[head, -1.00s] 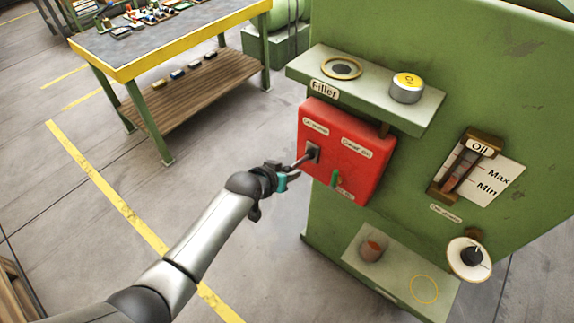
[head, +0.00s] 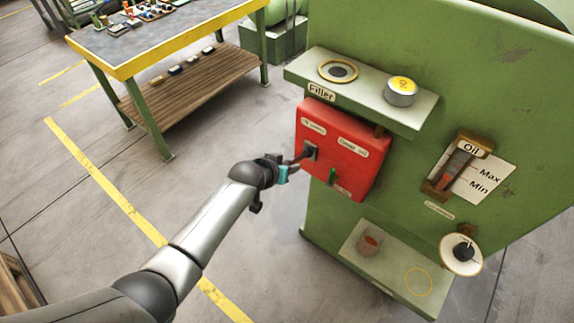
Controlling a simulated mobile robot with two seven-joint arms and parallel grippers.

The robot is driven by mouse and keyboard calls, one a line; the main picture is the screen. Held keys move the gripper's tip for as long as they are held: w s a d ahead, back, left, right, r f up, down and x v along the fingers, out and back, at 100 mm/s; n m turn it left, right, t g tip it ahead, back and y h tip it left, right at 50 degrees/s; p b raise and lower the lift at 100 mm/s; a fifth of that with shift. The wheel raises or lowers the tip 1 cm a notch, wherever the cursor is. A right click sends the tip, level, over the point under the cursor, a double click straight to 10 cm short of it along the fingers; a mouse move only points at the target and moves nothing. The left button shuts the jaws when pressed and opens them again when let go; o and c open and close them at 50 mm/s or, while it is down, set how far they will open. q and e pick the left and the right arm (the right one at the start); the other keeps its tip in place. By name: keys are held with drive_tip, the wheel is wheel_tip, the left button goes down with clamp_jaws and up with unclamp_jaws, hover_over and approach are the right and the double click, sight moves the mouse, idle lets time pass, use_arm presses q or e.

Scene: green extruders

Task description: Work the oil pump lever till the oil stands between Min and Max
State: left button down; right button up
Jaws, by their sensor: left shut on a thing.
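My left gripper (head: 285,171) is shut on the outer end of the oil pump lever (head: 302,156), which sticks out to the left from a dark slot in the red box (head: 343,148). The box is mounted on the green machine. The oil gauge (head: 457,166) is at the right, under an "Oil" label, beside a white plate (head: 487,182) marked Max and Min. Reddish oil shows in its tilted window, but its exact level against the marks is too small to tell. My right gripper is not in view.
Above the box is a shelf (head: 425,118) with a filler opening (head: 338,70) and a round tin (head: 401,91). A small green handle (head: 332,175) is on the box. Below are a lower shelf (head: 392,270) with a reddish cup (head: 369,243) and a white dial (head: 461,254). A workbench (head: 165,42) stands behind.

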use_arm(q)
drive_tip(key=shift+w+d+r, duration=0.15)
drive_tip(key=shift+w+r, duration=0.1)
drive_tip(key=shift+r, duration=0.2)
drive_tip(key=c, duration=0.8)
unclamp_jaws()
drive_tip(key=shift+c, duration=0.2)
drive_tip(key=o, duration=0.3)
drive_tip(key=shift+s+f, duration=0.1)
drive_tip(key=shift+f, duration=0.1)
drive_tip(key=shift+s+f, duration=0.1)
drive_tip(key=shift+s+a+r+p, duration=0.3)
drive_tip(key=shift+s+a+r, duration=0.1)
drive_tip(key=shift+s+r, duration=0.05)
drive_tip(key=p+v, duration=0.3)
drive_tip(key=v, duration=1.1)
drive_tip(key=shift+d, duration=0.1)
drive_tip(key=shift+f, duration=0.1)
